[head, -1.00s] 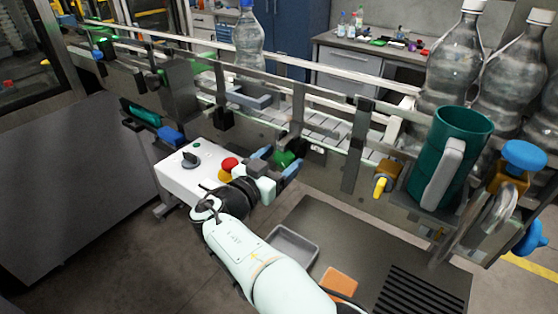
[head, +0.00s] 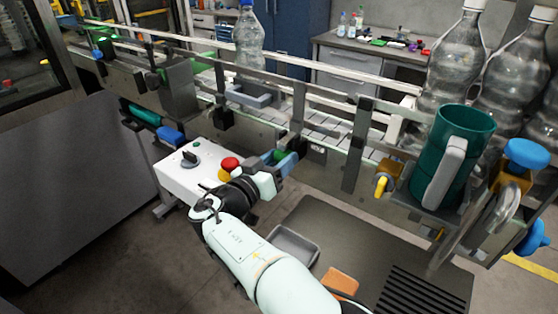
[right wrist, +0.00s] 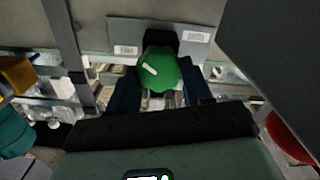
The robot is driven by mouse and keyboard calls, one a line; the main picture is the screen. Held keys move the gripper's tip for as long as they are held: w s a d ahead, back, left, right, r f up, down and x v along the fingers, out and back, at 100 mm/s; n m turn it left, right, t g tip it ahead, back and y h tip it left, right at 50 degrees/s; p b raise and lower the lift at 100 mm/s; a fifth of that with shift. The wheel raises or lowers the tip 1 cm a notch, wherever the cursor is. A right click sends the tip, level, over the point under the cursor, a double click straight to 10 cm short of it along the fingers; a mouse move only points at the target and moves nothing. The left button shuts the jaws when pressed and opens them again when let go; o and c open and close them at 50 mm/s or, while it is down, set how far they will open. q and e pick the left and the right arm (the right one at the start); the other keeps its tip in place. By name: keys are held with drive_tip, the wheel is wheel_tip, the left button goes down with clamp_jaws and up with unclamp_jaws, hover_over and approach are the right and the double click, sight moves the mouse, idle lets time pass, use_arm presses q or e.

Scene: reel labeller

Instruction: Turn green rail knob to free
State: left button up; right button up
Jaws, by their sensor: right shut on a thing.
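The green rail knob (right wrist: 160,72) shows in the right wrist view as a rounded green knob with a pale pointer mark. It sits between the two dark fingers of my right gripper (right wrist: 160,92). In the head view the knob (head: 281,156) is partly hidden by the blue fingertips, on the front rail of the conveyor. My right gripper (head: 278,162) is shut on the knob. Its pale mark lies slanted in the right wrist view. My left gripper is not in view.
A white control box (head: 185,180) with a red button (head: 231,164) and a black switch stands left of my right gripper. A clear bottle (head: 249,40) stands on the conveyor behind. A yellow knob (head: 381,186) and teal jug (head: 461,150) are at right. A grey tray (head: 293,245) lies below.

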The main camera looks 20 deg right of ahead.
drive_tip(key=shift+n, duration=1.5)
drive_tip(key=o, duration=1)
drive_tip(key=shift+o, duration=0.2)
drive_tip(key=shift+a, duration=0.1)
drive_tip(key=v, duration=1.3)
drive_tip(key=shift+s+a, duration=0.1)
